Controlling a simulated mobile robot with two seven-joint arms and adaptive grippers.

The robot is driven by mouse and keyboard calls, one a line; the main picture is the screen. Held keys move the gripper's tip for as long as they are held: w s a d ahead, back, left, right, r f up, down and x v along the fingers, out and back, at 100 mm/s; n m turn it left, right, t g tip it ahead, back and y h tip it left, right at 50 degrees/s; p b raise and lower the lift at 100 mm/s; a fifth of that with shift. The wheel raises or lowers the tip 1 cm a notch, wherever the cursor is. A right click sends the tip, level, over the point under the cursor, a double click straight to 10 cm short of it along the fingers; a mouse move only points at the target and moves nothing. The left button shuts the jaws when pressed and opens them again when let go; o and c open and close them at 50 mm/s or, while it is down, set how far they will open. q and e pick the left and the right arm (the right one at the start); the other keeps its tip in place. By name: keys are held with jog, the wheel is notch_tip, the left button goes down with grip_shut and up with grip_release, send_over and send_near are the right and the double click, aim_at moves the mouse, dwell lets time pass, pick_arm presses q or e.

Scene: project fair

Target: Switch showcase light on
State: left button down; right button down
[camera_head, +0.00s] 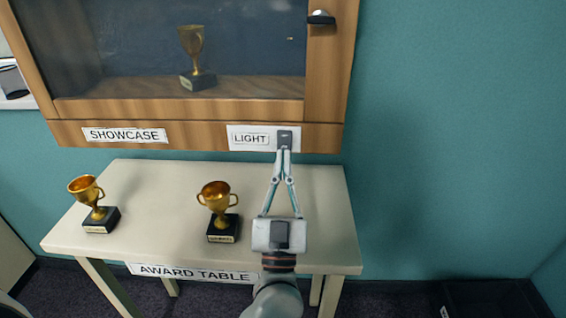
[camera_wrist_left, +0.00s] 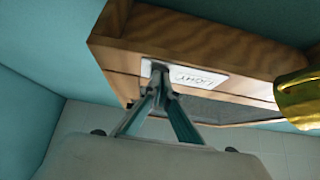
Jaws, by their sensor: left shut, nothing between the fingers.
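The wooden showcase (camera_head: 200,134) hangs on the teal wall, with a dim interior behind its glass. On its lower right front is a white plate reading LIGHT (camera_head: 249,138) with a small dark switch (camera_head: 286,134) at its right end. My left gripper (camera_head: 284,151) is shut and empty. Its fingertips are at the lower part of the switch and seem to touch it. In the left wrist view the fingertips (camera_wrist_left: 160,86) cover most of the switch beside the LIGHT label (camera_wrist_left: 198,76). Whether the switch is pressed cannot be told. My right gripper is not in view.
Below the showcase stands the award table (camera_head: 150,180) with two gold trophies, one at left (camera_head: 94,204) and one in the middle (camera_head: 219,211). A third trophy (camera_head: 196,58) stands inside the showcase. A dark bin (camera_head: 490,298) is at the lower right. The wall to the right is clear.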

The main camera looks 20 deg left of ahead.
pick_arm(q)
jog(key=shift+r, duration=0.1)
jog(key=shift+w+a+t+b, duration=0.15)
jog(key=shift+w+t+b, duration=0.3)
jog(key=shift+b, duration=0.25)
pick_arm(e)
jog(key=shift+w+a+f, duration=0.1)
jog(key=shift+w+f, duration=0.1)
